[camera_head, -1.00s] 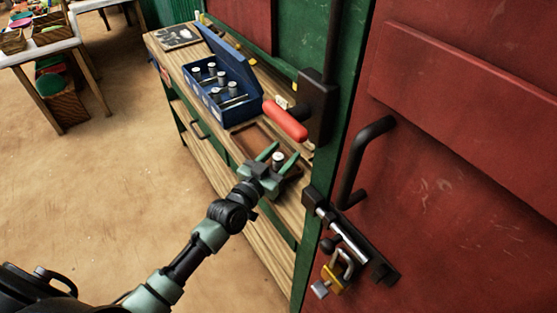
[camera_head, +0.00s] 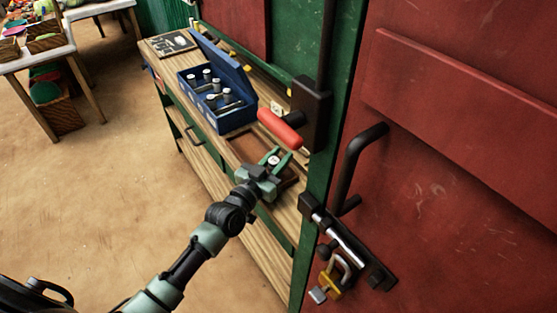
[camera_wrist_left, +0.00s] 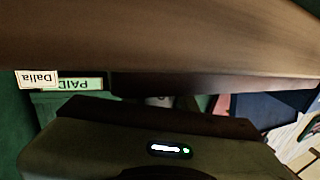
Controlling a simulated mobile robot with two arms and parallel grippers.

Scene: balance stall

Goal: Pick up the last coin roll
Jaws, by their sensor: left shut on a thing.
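The coin roll (camera_head: 273,160) has a pale round top and stands at the brown tray on the stall counter. My left gripper (camera_head: 276,159) comes at it from the front in the head view, with its green fingers shut on it from both sides. Most of the roll's body is hidden by the fingers. In the left wrist view the gripper body fills the bottom and the roll is barely made out. Several other coin rolls (camera_head: 213,86) are in the open blue box (camera_head: 233,118). My right gripper is not in view.
The brown tray (camera_head: 238,143) lies under the gripper. A red lever handle (camera_head: 279,128) juts out just above it. A red door with a black handle (camera_head: 354,165) and bolt stands close on the right. "Dalia" and "PAID" labels (camera_wrist_left: 79,84) show upside down in the wrist view.

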